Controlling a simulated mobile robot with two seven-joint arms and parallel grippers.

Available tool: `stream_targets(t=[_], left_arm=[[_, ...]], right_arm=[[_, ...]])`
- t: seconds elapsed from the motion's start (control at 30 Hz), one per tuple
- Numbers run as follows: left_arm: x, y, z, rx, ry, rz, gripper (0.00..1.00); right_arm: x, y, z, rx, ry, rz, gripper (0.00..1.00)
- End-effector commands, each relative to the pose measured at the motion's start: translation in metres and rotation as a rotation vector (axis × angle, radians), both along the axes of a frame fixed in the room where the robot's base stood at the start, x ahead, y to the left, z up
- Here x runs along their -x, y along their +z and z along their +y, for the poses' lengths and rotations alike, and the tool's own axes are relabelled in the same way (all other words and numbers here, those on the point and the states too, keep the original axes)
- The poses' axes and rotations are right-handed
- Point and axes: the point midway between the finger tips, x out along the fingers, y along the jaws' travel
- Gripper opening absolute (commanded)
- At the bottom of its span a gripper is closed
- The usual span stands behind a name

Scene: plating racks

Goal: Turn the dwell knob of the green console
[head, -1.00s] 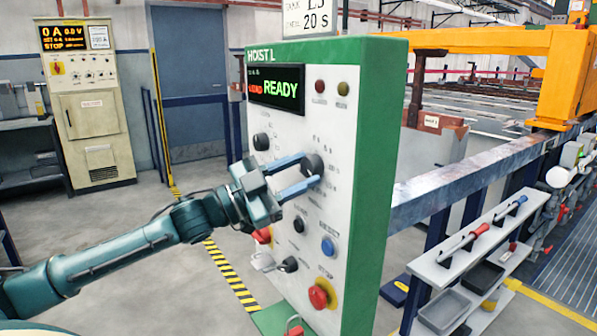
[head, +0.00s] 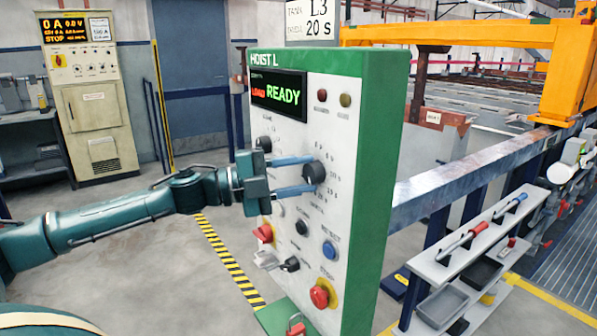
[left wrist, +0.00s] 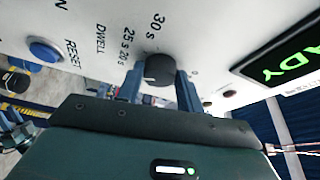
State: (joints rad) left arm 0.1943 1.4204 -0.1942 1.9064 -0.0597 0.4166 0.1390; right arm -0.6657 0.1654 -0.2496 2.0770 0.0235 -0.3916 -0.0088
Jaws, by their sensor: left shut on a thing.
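The green console (head: 372,200) stands in the middle of the head view, its white front panel facing left, with a display reading READY. The dark dwell knob (head: 314,173) sits on the right half of the panel, below the display. My left gripper (head: 303,176) reaches in from the left with its two blue fingers on either side of this knob. In the left wrist view the knob (left wrist: 160,68) shows between the fingers, beside the DWELL lettering and second marks; the fingers are shut on it. My right gripper is not in view.
Other controls share the panel: a blue reset button (head: 329,250), a red stop button (head: 320,296) and another dark knob (head: 264,144). A shelf with tools and trays (head: 440,262) stands at the right. A beige cabinet (head: 88,100) stands at the back left.

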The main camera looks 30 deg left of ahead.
Motion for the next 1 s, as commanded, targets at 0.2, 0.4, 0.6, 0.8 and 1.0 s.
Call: stream_targets(t=[0.2,0.4,0.6,0.8,1.0], left_arm=[[0.0001,0.0001,-0.0003,-0.027,-0.001,-0.011,0.14],[0.0001,-0.0003,-0.0003,-0.031,-0.001,-0.012,0.14],[0.0002,-0.0002,-0.0003,-0.03,-0.001,-0.012,0.38],[0.0001,-0.0001,-0.0002,-0.03,-0.001,-0.012,0.54],[0.0,0.0001,-0.0001,-0.029,0.0,-0.012,0.58]], right_arm=[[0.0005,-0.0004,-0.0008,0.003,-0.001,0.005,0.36],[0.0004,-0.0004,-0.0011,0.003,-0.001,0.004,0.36],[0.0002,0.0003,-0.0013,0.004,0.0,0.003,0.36],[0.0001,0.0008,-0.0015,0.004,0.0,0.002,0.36],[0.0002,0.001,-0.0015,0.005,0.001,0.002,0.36]])
